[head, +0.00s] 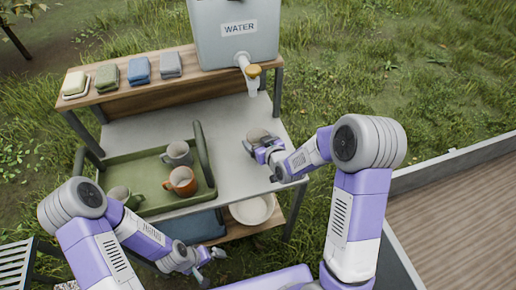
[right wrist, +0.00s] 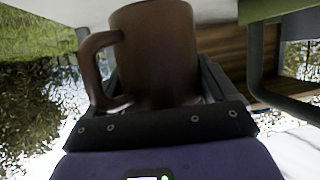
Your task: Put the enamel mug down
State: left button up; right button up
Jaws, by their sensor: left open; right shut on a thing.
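My right gripper (head: 262,148) is shut on a mug (head: 256,135), pale in the head view, over the grey worktop below the water tap. In the right wrist view the mug (right wrist: 158,50) looks brown in shade, stands about upright between the fingers, and has its handle at the left. Whether its base touches the worktop I cannot tell. My left gripper (head: 203,267) is open and empty, low in front of the table.
A green tray (head: 150,162) on the worktop (head: 232,120) holds a grey mug (head: 178,154), an orange mug (head: 182,181) and a partly hidden green mug (head: 119,194). A water tank (head: 235,45) with a tap (head: 250,75) and folded cloths (head: 139,71) stand on the shelf. A white bowl (head: 252,210) sits below.

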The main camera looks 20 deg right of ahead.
aim_at(254, 143)
notch_tip(254, 143, down, 4)
jog(key=shift+f+b, duration=0.1)
jog(key=shift+b, duration=0.35)
jog(key=o, duration=0.9)
jog(key=shift+f, duration=0.1)
jog(key=shift+o, duration=1.1)
